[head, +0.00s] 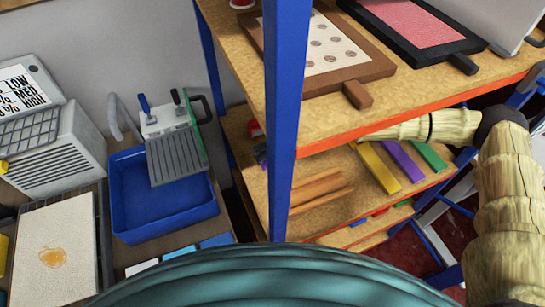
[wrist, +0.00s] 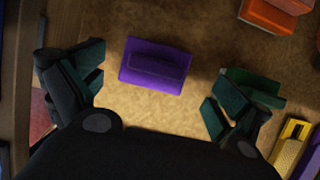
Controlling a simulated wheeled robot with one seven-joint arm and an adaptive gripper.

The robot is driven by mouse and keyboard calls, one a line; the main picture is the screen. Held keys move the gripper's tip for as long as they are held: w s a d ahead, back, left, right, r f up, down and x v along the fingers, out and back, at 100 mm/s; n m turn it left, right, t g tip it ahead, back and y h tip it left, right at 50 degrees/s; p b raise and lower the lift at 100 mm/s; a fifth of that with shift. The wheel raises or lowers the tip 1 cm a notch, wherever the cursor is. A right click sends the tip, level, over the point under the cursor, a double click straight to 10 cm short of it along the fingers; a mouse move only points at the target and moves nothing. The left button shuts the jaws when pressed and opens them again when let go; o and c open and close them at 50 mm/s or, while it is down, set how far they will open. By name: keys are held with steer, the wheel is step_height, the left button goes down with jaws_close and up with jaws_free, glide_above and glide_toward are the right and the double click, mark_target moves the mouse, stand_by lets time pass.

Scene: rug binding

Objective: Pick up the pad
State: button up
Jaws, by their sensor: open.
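A purple block-like thing with a darker raised strip on top, which looks to be the pad (wrist: 155,82), lies on a tan wooden shelf board (wrist: 140,115) in the wrist view. My gripper (wrist: 155,88) is open, with one finger pair to the left of the pad and the other to its right. Both are apart from it, and nothing is between the jaws but the pad below or ahead. In the head view my arm reaches in from the right under the upper shelf, and the gripper's end is hidden there.
In the wrist view, a dark green thing (wrist: 262,90) lies close by the right finger, with yellow pieces (wrist: 290,150) below and an orange-red thing (wrist: 268,16) above. A blue post (head: 283,110) and an orange-edged upper shelf (head: 440,100) bound the space in the head view.

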steer(key=shift+s+p+x, duration=0.25)
steer(key=shift+p+x, duration=0.8)
steer(key=shift+x, duration=0.1)
steer(key=shift+p+x, duration=0.4)
steer(key=shift+x, duration=0.9)
steer(key=shift+c, duration=0.4)
steer(key=c, duration=1)
